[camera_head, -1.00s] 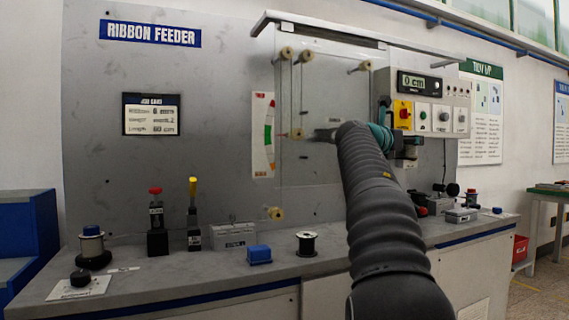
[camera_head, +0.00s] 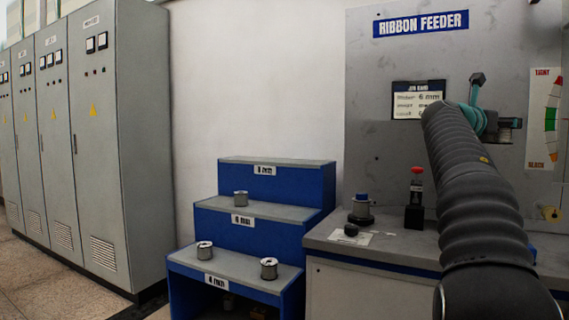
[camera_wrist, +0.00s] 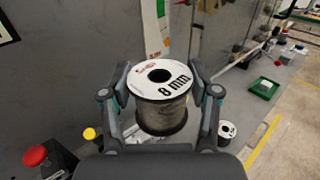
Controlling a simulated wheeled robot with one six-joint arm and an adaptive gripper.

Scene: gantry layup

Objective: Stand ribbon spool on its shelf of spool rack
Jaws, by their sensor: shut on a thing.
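My gripper (camera_wrist: 160,92) is shut on the ribbon spool (camera_wrist: 163,115), with a finger on each side of it. The spool's white top face reads 8 mm and faces the wrist camera. In the head view my gripper (camera_head: 506,128) is at the right, in front of the feeder panel; the spool is hard to make out there. The blue stepped spool rack (camera_head: 318,215) stands at lower centre, well left of my gripper. Its top shelf (camera_head: 280,161) is bare, and its small label appears to read 8 mm. The middle label appears to read 6 mm, the bottom 4 mm.
One spool (camera_head: 240,198) stands on the middle shelf, and two spools (camera_head: 204,251) (camera_head: 268,268) stand on the bottom one. Grey cabinets (camera_head: 110,150) stand left.

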